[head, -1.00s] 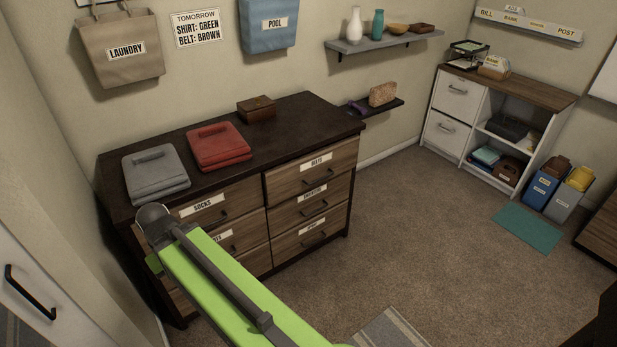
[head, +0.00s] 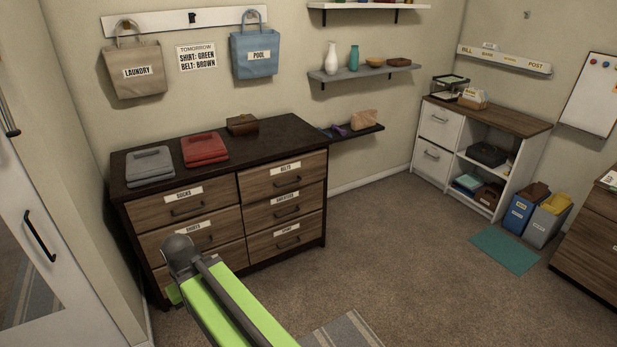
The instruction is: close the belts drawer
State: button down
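The belts drawer (head: 262,187) is the top right drawer of the dark-topped wooden dresser (head: 285,133). It has a white BELTS label (head: 290,168) and a dark bar handle below the label. Its front seems to stand slightly proud of the drawers below, but I cannot tell how far it is open. My green arm rises from the bottom of the head view, with its grey joint in front of the lower left drawers. My gripper fingers are not visible. The arm appears apart from the belts drawer.
Other drawers include socks (head: 184,208) at top left. A grey folded garment (head: 150,166), a red one (head: 204,149) and a brown box (head: 242,124) lie on the dresser. A small wall shelf (head: 368,130) is right of it.

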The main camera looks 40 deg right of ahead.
aim_at(258, 181)
jog(key=z, duration=0.6)
jog(key=i, duration=1.65)
jog(key=u, duration=0.25)
